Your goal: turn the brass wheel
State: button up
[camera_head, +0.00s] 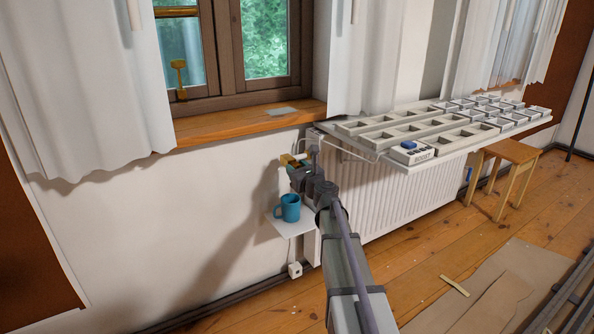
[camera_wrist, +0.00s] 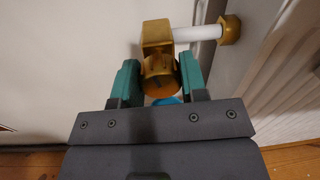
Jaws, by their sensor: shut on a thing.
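The brass wheel (camera_wrist: 160,80) is a short round brass knob on a brass valve body, joined by a white pipe to another brass fitting. It also shows small in the head view (camera_head: 287,159), at the radiator's left end below the sill. My gripper (camera_wrist: 159,68) has its teal fingers on either side of the wheel and is shut on it. In the head view my gripper (camera_head: 298,174) partly hides the valve. Which way the wheel is turned cannot be told.
A blue mug (camera_head: 287,208) stands on a small white shelf (camera_head: 291,228) just below my gripper. The white radiator (camera_head: 395,201) is to the right, under a board of grey trays (camera_head: 422,133). A wooden sill (camera_head: 240,126) is above; a stool (camera_head: 509,152) stands right.

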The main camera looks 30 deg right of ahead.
jog(key=n, duration=0.5)
jog(key=shift+n, duration=0.4)
jog(key=n, duration=0.4)
jog(key=shift+n+b, duration=0.3)
jog(key=n+y, duration=0.1)
jog(key=n, duration=0.4)
jog(key=shift+n, duration=0.4)
jog(key=n, duration=0.4)
jog(key=shift+n, duration=0.4)
jog(key=o, duration=0.9)
